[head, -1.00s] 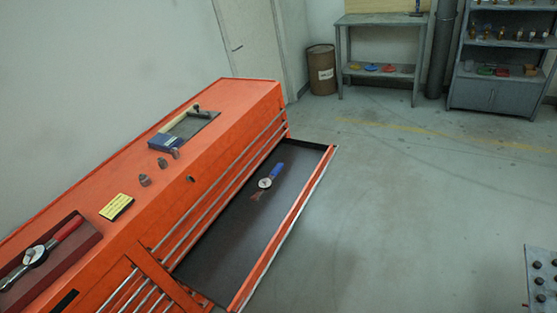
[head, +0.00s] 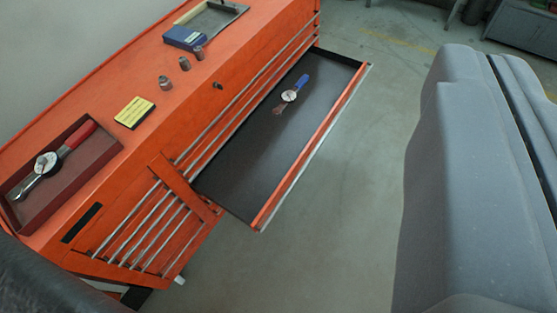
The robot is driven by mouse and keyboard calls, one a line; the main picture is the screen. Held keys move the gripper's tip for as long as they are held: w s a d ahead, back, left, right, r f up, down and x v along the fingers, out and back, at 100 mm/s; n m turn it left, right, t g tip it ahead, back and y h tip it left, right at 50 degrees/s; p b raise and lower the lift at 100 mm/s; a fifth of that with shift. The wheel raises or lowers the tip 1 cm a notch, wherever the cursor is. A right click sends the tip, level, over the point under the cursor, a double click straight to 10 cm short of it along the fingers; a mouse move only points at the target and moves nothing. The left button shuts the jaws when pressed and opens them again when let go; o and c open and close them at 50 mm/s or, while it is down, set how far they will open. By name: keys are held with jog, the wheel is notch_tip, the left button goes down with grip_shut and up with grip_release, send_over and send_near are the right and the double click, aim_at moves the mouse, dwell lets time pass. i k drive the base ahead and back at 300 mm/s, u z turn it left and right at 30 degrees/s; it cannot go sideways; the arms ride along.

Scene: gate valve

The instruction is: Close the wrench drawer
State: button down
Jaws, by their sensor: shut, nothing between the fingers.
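The wrench drawer (head: 240,173) is pulled out from the right side of an orange tool cabinet (head: 150,140). It is a long, shallow, dark-lined drawer with an orange and silver front edge. A wrench with a round dial and a blue handle (head: 289,96) lies inside it, towards the far end. A large grey part of my arm (head: 465,180) fills the right of the view, to the right of the drawer and apart from it in the picture. I see no fingertips, so my gripper is not in view.
On the cabinet top are a red tray (head: 105,150) with a dial wrench, a yellow label (head: 134,112), several small sockets (head: 165,83) and a blue-ended box (head: 185,37). Another drawer with silver bars is at the near end. Bare floor (head: 330,220) lies right of the drawer.

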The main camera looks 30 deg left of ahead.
aim_at(249, 173)
jog(key=u, duration=0.2)
jog(key=i, duration=1)
